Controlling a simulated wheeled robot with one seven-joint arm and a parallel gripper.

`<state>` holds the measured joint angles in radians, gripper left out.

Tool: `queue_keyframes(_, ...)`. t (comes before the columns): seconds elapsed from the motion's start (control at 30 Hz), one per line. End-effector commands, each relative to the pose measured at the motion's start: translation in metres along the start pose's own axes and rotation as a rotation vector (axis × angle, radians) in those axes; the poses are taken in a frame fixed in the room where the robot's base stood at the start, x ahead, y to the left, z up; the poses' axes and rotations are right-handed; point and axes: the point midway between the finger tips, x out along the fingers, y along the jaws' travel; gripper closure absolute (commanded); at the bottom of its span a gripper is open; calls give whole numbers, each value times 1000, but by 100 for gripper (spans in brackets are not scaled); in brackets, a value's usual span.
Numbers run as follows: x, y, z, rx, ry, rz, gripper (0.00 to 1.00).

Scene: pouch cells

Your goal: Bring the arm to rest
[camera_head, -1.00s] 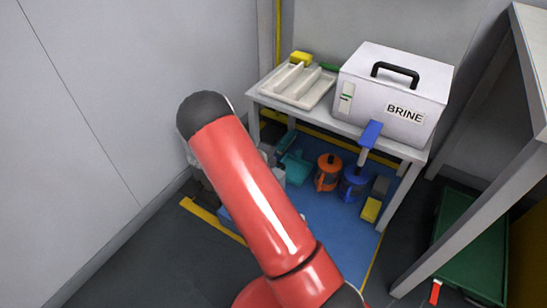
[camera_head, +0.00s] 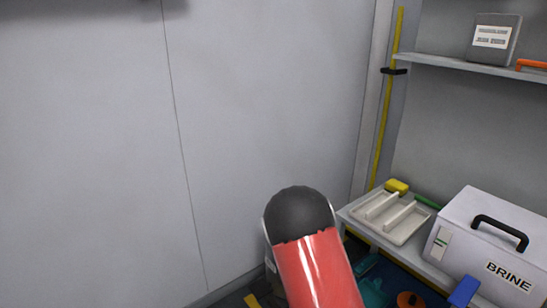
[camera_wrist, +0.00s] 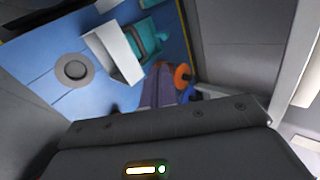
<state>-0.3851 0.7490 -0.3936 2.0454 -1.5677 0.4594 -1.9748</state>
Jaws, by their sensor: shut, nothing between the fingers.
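My arm's red link with a dark rounded joint cap (camera_head: 300,215) rises from the bottom of the head view. My gripper is hidden in that view.
A table by the wall bears a white divided tray (camera_head: 388,222) and a white BRINE box (camera_head: 470,245). A shelf (camera_head: 450,67) hangs above. A white open container (camera_wrist: 112,52), teal item (camera_wrist: 145,38) and orange item (camera_wrist: 183,76) lie below my gripper. The left wall is bare.

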Motion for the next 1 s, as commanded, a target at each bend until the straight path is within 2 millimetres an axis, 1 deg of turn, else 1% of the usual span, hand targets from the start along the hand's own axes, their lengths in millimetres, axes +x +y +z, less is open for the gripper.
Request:
queue_keyframes(0.03,-11,-11,-1,104,1,4,100)
queue_keyframes(0.07,-18,-18,-3,184,5,7,100)
queue_keyframes(0.13,-37,-35,-10,403,17,16,100)
queue_keyframes(0.17,-46,-43,-14,507,25,21,100)
queue_keyframes(0.2,-59,-52,-19,650,35,29,100)
queue_keyframes(0.27,-78,-65,-29,859,56,42,100)
queue_keyframes(0.3,-90,-73,-35,997,69,51,100)
queue_keyframes(0.37,-109,-82,-46,1200,95,66,100)
queue_keyframes(0.4,-122,-88,-53,1333,113,77,100)
queue_keyframes(0.47,-141,-95,-64,1530,145,94,100)
queue_keyframes(0.5,-154,-99,-72,1659,168,107,100)
queue_keyframes(0.67,-205,-108,-104,2155,285,160,100)
queue_keyframes(0.7,-218,-108,-112,2275,321,175,100)
queue_keyframes(0.77,-237,-108,-123,2449,382,197,100)
queue_keyframes(0.8,-250,-107,-131,2562,427,213,100)
queue_keyframes(0.87,-269,-104,-142,2726,503,235,100)
queue_keyframes(0.9,-281,-101,-149,2830,557,252,100)
queue_keyframes(0.97,-300,-96,-159,2981,651,274,100)
queue_keyframes(1.0,-312,-92,-165,-3022,-703,-285,100)
